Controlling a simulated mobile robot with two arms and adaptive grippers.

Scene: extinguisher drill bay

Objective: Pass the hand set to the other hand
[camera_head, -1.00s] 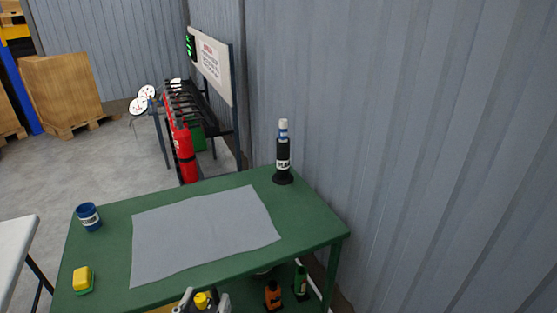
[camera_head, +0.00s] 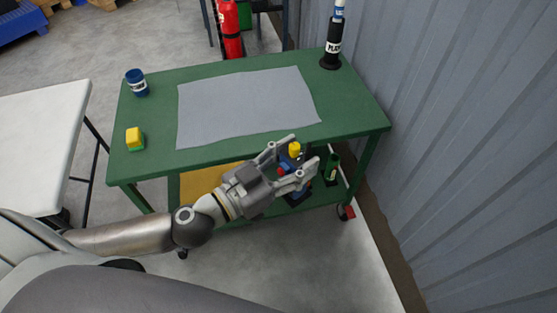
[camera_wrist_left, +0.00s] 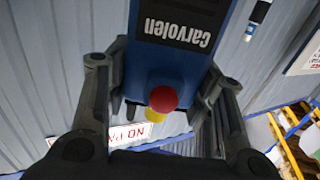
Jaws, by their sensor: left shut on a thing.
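My left gripper (camera_head: 304,154) is shut on the hand set (camera_head: 294,149), in front of the green table's near right edge. In the head view the hand set shows as a yellow part, a red part and some blue between the fingers. In the left wrist view the hand set (camera_wrist_left: 178,50) is a blue block with a black "carvolen" label, a red round knob and a yellow part behind that. The fingers stand on both sides of it. My right gripper is in no view.
A dark green bottle (camera_head: 332,168) stands below. A white table (camera_head: 45,140) is at left, a corrugated wall (camera_head: 465,120) at right.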

